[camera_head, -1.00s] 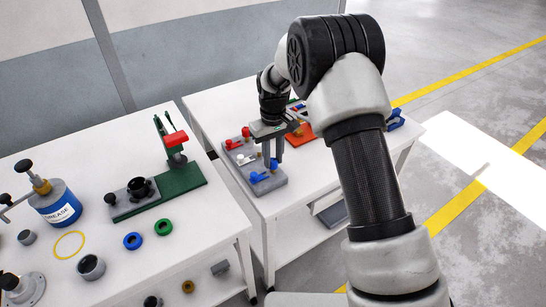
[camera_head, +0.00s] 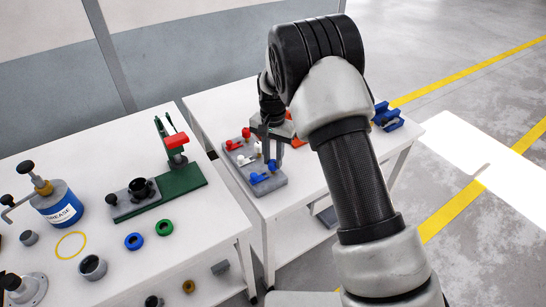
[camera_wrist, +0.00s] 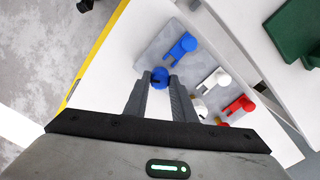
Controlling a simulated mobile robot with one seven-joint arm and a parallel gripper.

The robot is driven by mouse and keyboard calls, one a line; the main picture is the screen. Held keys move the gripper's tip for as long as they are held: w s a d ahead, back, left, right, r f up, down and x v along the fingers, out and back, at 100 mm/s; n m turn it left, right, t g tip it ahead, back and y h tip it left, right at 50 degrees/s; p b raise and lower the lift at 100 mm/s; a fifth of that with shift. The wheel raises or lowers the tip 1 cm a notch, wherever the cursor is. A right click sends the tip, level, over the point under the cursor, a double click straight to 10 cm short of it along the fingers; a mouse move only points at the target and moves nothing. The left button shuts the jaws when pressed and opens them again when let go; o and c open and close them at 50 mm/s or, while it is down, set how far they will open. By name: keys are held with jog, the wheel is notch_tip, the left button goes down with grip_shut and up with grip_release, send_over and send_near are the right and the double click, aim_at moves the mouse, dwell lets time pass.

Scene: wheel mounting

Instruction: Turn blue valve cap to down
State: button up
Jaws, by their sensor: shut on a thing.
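The blue valve cap (camera_wrist: 160,76) is a small round blue piece, seen in the wrist view between my fingertips. My gripper (camera_wrist: 158,80) is shut on it, one finger on each side. In the head view, the cap (camera_head: 272,165) shows at the lower end of my gripper (camera_head: 272,160), by the front right edge of a grey plate (camera_head: 282,181). The fingers partly hide the cap, and I cannot tell which way it is turned. A blue lever with a round end (camera_wrist: 182,48) lies on the plate beside it, apart from my fingers.
The plate also bears a white lever (camera_wrist: 214,80) and a red lever (camera_wrist: 238,104). Small white and red parts sit close beside my right finger in the wrist view. A blue object (camera_head: 386,117) is on the table's far right. The left table holds a green press (camera_head: 180,180).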

aim_at(273, 161)
jog(key=m, duration=0.4)
jog(key=m+p, duration=0.1)
jog(key=m, duration=0.1)
jog(key=shift+w+a+r, duration=0.1)
jog(key=shift+w+r, duration=0.15)
jog(key=shift+r, duration=0.1)
jog(key=shift+m, duration=0.4)
jog(key=o, duration=1.1)
jog(key=shift+s, duration=0.1)
jog(key=shift+c, duration=0.2)
jog(key=shift+f, duration=0.15)
jog(key=shift+s, duration=0.1)
notch_tip(273, 161, up, 17)
jog(key=shift+r+p, duration=0.2)
jog(key=shift+p, duration=0.45)
